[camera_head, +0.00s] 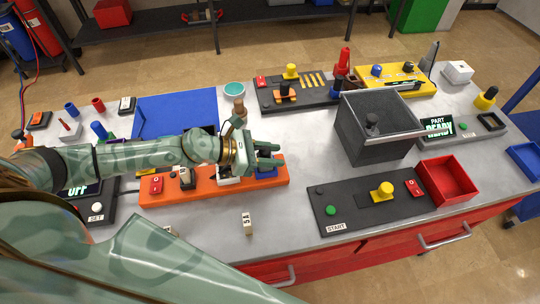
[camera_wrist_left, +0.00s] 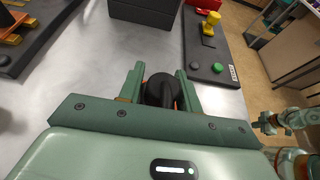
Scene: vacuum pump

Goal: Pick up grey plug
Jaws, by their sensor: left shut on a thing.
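My left gripper (camera_head: 276,156) is above the work table, just over the right end of the orange board. In the left wrist view its two fingers (camera_wrist_left: 160,88) are closed around a dark grey, rounded plug (camera_wrist_left: 160,92). In the head view the held plug is hidden by the fingers. My right gripper (camera_wrist_left: 268,122) shows small at the right edge of the left wrist view, and its jaws are too small to judge.
The orange board (camera_head: 213,187) lies below my left gripper. A black START panel (camera_head: 350,208) and a red tray (camera_head: 447,178) lie nearer the front. Bare table surrounds a small domino-like block (camera_head: 247,222).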

